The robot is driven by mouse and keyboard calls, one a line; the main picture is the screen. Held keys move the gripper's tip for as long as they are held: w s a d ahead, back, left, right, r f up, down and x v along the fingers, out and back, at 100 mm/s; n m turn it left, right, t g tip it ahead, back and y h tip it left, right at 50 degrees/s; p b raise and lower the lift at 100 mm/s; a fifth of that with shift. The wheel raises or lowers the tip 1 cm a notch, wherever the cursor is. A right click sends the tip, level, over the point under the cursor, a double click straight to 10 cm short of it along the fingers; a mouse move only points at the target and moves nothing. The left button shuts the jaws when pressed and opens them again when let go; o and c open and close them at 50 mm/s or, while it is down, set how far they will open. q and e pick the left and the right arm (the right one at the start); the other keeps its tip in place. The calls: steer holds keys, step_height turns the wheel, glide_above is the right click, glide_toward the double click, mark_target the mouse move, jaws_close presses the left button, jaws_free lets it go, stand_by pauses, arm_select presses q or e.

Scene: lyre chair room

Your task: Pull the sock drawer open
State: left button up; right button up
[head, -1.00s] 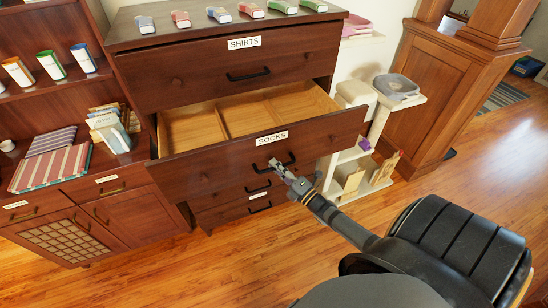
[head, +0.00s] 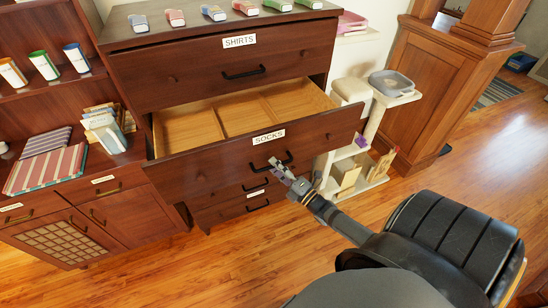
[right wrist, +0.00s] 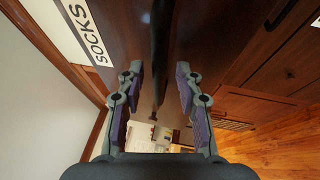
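The sock drawer (head: 205,168), labelled SOCKS (head: 268,137), is a dark wood drawer pulled well out of the dresser. Its pale wood inside (head: 195,128) has dividers and looks empty. My right gripper (head: 274,164) is at the drawer's black bar handle (head: 287,158). In the right wrist view, the handle (right wrist: 160,45) runs between the two fingers of my right gripper (right wrist: 159,72). The fingers are apart, with a gap visible on each side of the bar. The SOCKS label shows at the upper left there (right wrist: 88,30). My left gripper is not in view.
The SHIRTS drawer (head: 200,76) above is shut. Further drawers (head: 235,208) lie below. A bookshelf cabinet (head: 120,215) stands at the left, and a cat tree (head: 378,118) at the right. Wooden floor (head: 430,170) is open to the right.

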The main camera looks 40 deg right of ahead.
steer(key=v, duration=1.1)
steer(key=s+d+f+m+g+h, duration=0.15)
steer(key=s+f+m+g, duration=0.35)
steer(key=f, duration=0.8)
steer(key=s+d+f+m+g+h, duration=0.1)
steer(key=s+f+m+g+h, duration=0.4)
steer(key=f, duration=0.9)
steer(key=s+a+f+m+g+y, duration=0.1)
steer(key=s+a+f+m+g, duration=0.3)
steer(key=s+f, duration=0.3)
steer(key=s+a+f+m+g+y, duration=0.1)
steer(key=s+a+f+m+g, duration=0.3)
steer(key=s, duration=0.7)
step_height(320, 180, down, 4)
steer(key=a+m, duration=0.2)
steer(key=a, duration=0.1)
steer(key=shift+s+r+m+g, duration=0.25)
steer(key=shift+s+m+g, duration=0.05)
steer(key=shift+s, duration=0.05)
steer(key=shift+d+y, duration=0.1)
steer(key=shift+y, duration=0.15)
